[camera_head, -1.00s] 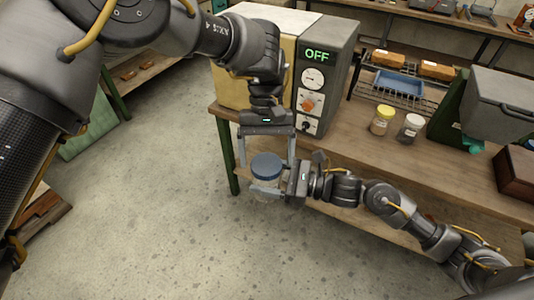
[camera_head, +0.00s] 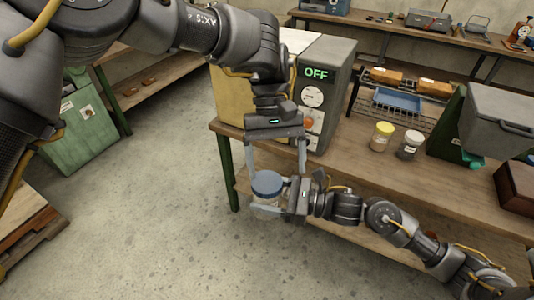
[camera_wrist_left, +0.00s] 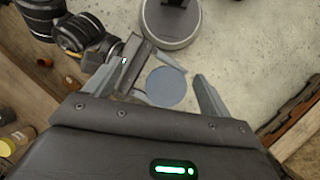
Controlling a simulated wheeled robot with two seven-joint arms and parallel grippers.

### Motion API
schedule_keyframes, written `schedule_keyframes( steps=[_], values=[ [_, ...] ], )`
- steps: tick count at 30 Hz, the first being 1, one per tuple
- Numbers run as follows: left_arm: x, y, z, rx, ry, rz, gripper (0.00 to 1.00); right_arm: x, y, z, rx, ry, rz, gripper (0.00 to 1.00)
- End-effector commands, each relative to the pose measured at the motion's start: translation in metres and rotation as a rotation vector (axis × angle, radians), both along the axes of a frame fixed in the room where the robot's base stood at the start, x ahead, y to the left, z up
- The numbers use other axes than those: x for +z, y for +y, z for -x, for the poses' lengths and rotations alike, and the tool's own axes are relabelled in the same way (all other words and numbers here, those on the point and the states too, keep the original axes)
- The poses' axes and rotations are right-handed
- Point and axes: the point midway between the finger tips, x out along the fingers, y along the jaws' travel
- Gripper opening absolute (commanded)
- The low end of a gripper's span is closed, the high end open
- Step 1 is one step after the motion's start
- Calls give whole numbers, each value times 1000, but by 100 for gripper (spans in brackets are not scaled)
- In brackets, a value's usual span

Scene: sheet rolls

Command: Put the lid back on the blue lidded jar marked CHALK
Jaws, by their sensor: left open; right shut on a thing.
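A clear jar (camera_head: 265,208) with a blue lid (camera_head: 267,184) on top is held in front of the workbench's left end. My right gripper (camera_head: 280,198) is shut on the jar's body from the right. The lid looks level on the jar; I cannot tell how firmly it sits. No CHALK marking is readable. My left gripper (camera_head: 277,175) points down from above, open, with its fingers at either side of the lid and nothing gripped.
The workbench (camera_head: 350,172) carries an oven reading OFF (camera_head: 333,95), a yellow-lidded jar (camera_head: 381,136), a dark-lidded jar (camera_head: 410,145) and a rack with a blue tray (camera_head: 396,100). A green cabinet (camera_head: 80,130) stands at left. The floor below the jar is clear.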

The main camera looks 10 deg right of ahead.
Motion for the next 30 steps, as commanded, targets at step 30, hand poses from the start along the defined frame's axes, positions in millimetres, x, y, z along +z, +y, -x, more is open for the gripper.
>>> schedule_keyframes(
  steps=[30],
  values=[
    [18, 1, 6, 2562, 5, -815, 83, 1, 0, 0, 0, -2, -2, 4]
  ],
)
